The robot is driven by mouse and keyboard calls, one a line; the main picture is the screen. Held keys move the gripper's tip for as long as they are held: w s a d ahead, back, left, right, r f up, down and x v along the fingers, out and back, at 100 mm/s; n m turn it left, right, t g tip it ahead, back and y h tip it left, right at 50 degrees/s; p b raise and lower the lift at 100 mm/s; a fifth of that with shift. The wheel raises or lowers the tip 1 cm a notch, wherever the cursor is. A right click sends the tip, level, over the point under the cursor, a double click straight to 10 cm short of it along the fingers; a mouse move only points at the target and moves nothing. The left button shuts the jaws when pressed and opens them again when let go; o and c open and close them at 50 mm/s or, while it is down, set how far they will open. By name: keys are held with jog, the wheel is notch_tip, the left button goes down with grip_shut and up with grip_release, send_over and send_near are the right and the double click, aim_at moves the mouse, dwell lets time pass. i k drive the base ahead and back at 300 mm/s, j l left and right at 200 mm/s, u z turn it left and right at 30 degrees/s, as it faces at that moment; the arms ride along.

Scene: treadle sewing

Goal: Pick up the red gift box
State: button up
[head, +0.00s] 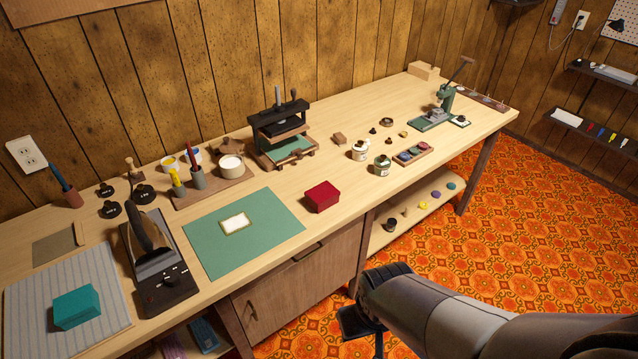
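The red gift box (322,196) is a small dark-red box with a lid. It sits on the wooden workbench (345,222), just right of the green mat and near the front edge. My gripper (362,325) is in front of the bench, below the level of its top, over the orange floor. It is apart from the box, to the lower right of it in the picture. Its dark fingers are partly hidden behind my own arm, so its opening does not show clearly.
A green mat (268,238) with a framed card lies left of the box. A black press (285,132) stands behind it. A teal box (77,306) lies far left.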

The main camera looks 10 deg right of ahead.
aim_at(324, 194)
jog(key=i+z, duration=0.8)
jog(key=i, duration=0.2)
